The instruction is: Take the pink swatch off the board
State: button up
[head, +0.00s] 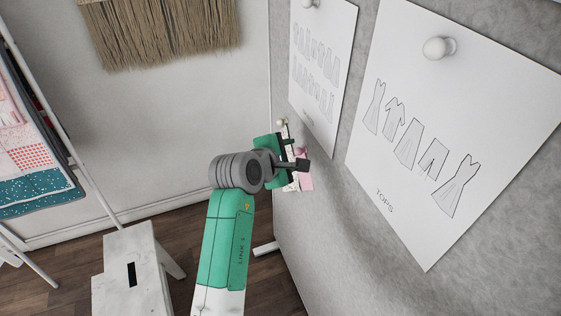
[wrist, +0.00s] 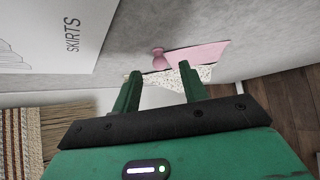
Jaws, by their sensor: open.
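The pink swatch (head: 307,183) hangs on the grey board (head: 345,225), partly hidden behind my gripper (head: 301,165) in the head view. In the wrist view the pink swatch (wrist: 205,53) lies flat against the board, with a pink pin (wrist: 158,60) at its left end. A white speckled swatch (wrist: 172,79) sits beside it, nearer my fingers, and partly behind them. My gripper (wrist: 160,80) is open, its two green fingers apart and pointing towards the pin and swatches. I cannot tell whether the fingers touch either swatch.
Two pattern sheets, one marked TOPS (head: 440,140) and one marked SKIRTS (wrist: 50,35), are pinned to the board close by. A white step stool (head: 130,270) stands on the floor at lower left. A rack with folded fabrics (head: 35,150) stands at far left.

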jog(key=shift+b+x, duration=0.3)
jog(key=shift+x, duration=0.95)
grip_shut()
jog(key=shift+a+r+p, duration=0.1)
jog(key=shift+r+p, duration=0.05)
jog(key=shift+p, duration=0.15)
jog(key=shift+s+a+p, duration=0.3)
jog(key=shift+a+p, duration=0.35)
jog(key=shift+p, duration=0.05)
jog(key=shift+s+a+p, duration=0.35)
jog(key=shift+a+p, duration=0.3)
jog(key=s+a+p, duration=0.4)
jog(key=a+p, duration=0.1)
jog(key=a, duration=0.4)
